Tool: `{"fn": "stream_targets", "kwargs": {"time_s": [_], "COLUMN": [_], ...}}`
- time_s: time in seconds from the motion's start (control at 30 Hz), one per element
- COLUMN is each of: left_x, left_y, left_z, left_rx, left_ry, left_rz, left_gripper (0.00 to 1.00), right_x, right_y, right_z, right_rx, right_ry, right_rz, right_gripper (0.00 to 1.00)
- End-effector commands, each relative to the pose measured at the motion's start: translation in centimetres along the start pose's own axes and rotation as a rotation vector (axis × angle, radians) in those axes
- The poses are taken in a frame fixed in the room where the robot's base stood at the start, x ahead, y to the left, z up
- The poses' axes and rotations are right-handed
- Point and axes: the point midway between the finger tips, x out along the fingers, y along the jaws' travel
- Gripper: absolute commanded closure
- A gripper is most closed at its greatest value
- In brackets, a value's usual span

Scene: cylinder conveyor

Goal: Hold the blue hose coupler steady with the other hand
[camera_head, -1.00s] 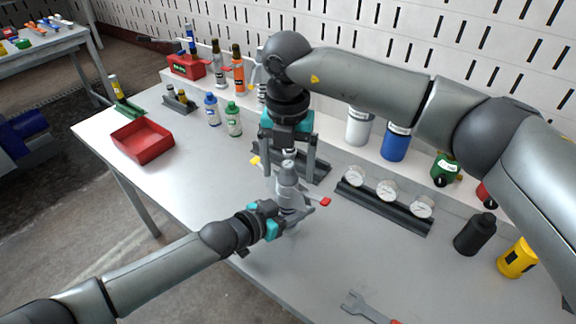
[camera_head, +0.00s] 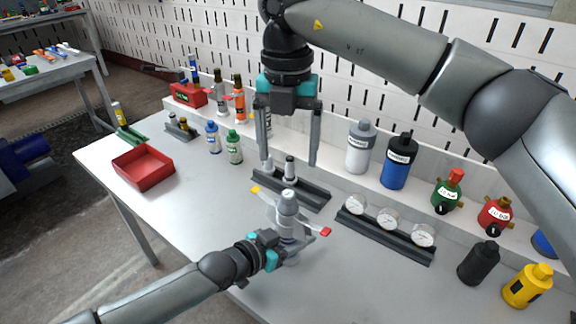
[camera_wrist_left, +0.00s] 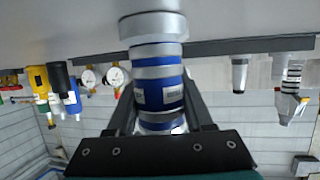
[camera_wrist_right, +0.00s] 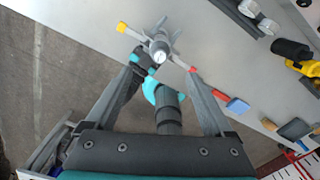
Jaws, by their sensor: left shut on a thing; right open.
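The blue hose coupler (camera_wrist_left: 158,92), a silver and blue banded cylinder with white labels, is between the fingers of my left gripper (camera_wrist_left: 160,108), which is shut on it. In the head view my left gripper (camera_head: 287,240) holds a grey upright assembly (camera_head: 288,207) above the bench; the coupler's blue bands do not show there. A grey bar with a yellow end (camera_head: 255,189) and a red end (camera_head: 326,231) shows around that assembly. My right gripper (camera_head: 289,163) is open and empty, fingers pointing down, above and behind the assembly and apart from it.
A dark rack (camera_head: 305,195) with two small fittings stands behind. A gauge rack (camera_head: 395,240) is to its right. A red tray (camera_head: 143,167) lies at left. Bottles and canisters line the back ledge. The bench front between tray and left arm is clear.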

Motion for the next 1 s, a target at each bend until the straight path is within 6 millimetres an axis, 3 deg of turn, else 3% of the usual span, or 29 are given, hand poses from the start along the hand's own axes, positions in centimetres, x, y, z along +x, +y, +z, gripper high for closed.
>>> {"fn": "stream_targets", "kwargs": {"time_s": [0.2,0.57,0.77,1.0], "left_x": [0.0,0.0,0.0,0.0], "left_y": [0.0,0.0,0.0,0.0], "left_z": [0.1,0.1,0.1,0.1], "left_rx": [0.000,0.000,0.000,0.000], "left_ry": [-0.002,-0.002,-0.002,-0.002], "left_rz": [0.000,0.000,0.000,0.000], "left_gripper": [1.00,1.00,1.00,1.00], "right_x": [-1.1,-1.3,1.2,5.9], "right_y": [0.0,-0.1,-0.1,-0.1], "right_z": [0.0,-0.1,-0.2,-0.2], "right_rx": [-0.058,-0.309,-0.317,-0.316], "right_ry": [-0.002,0.000,0.004,0.004], "right_rz": [0.000,0.003,0.003,0.004], "right_gripper": [0.30,0.30,0.30,0.30]}}
